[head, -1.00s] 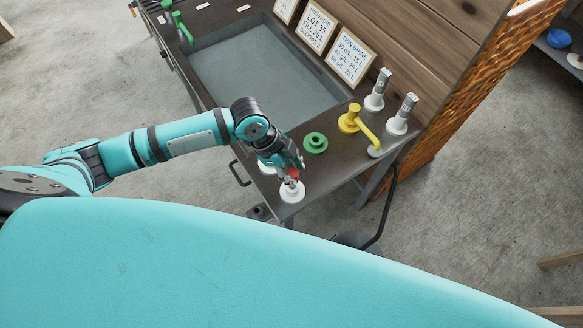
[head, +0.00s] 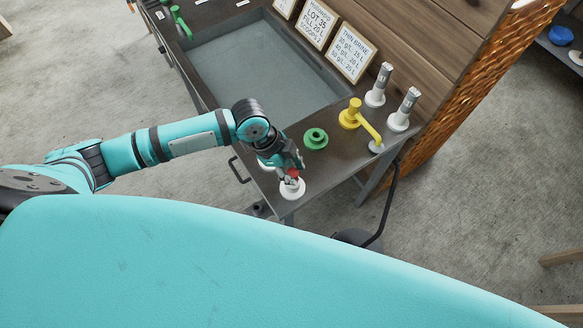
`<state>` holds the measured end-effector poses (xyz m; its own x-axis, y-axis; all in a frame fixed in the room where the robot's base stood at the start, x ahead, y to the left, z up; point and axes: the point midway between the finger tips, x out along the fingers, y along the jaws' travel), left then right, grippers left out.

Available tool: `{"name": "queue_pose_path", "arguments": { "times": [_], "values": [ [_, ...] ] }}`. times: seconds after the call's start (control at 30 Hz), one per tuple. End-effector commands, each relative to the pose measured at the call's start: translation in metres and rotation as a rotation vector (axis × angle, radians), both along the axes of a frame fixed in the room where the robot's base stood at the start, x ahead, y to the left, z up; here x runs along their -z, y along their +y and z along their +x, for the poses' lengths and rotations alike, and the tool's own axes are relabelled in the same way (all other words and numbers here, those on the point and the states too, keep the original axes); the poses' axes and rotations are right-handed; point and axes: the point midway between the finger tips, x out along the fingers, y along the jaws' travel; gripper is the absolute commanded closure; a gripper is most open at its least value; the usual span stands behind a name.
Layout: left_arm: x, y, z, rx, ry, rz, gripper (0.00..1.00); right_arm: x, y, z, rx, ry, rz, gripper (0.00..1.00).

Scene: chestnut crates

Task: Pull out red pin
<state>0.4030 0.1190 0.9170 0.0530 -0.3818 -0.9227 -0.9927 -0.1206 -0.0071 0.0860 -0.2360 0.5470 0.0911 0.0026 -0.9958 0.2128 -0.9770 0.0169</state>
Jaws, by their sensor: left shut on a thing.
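The red pin (head: 293,172) shows as a small red top above a round white base (head: 292,190) at the near corner of the dark bench. My left gripper (head: 291,174) is shut on the red pin from above. The fingers hide much of the pin, and I cannot tell how far it sits in the base. My right gripper is not in view.
A green ring-shaped piece (head: 316,138), a yellow lever fitting (head: 352,118) and two grey-and-white fittings (head: 400,112) stand on the bench (head: 330,170). A sunken basin (head: 265,75) lies behind. Framed signs (head: 352,60) lean at the back.

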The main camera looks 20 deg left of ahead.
Motion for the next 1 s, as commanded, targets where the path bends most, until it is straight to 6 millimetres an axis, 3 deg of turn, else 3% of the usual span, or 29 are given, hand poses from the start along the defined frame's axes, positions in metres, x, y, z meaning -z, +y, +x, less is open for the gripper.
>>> {"name": "queue_pose_path", "arguments": {
  "times": [0.5, 0.53, 0.7, 1.0],
  "values": [
    [0.014, 0.000, 0.000, 0.000, 0.000, -0.001, 1.00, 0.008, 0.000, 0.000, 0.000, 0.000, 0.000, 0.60],
    [0.013, 0.000, 0.000, 0.000, -0.001, -0.001, 0.66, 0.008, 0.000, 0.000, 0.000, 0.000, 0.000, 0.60],
    [0.013, 0.000, 0.000, 0.000, 0.000, -0.001, 0.44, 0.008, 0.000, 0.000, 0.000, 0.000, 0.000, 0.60],
    [0.012, 0.001, 0.000, 0.000, 0.000, 0.000, 0.42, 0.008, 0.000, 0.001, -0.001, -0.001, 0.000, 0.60]
  ]
}}
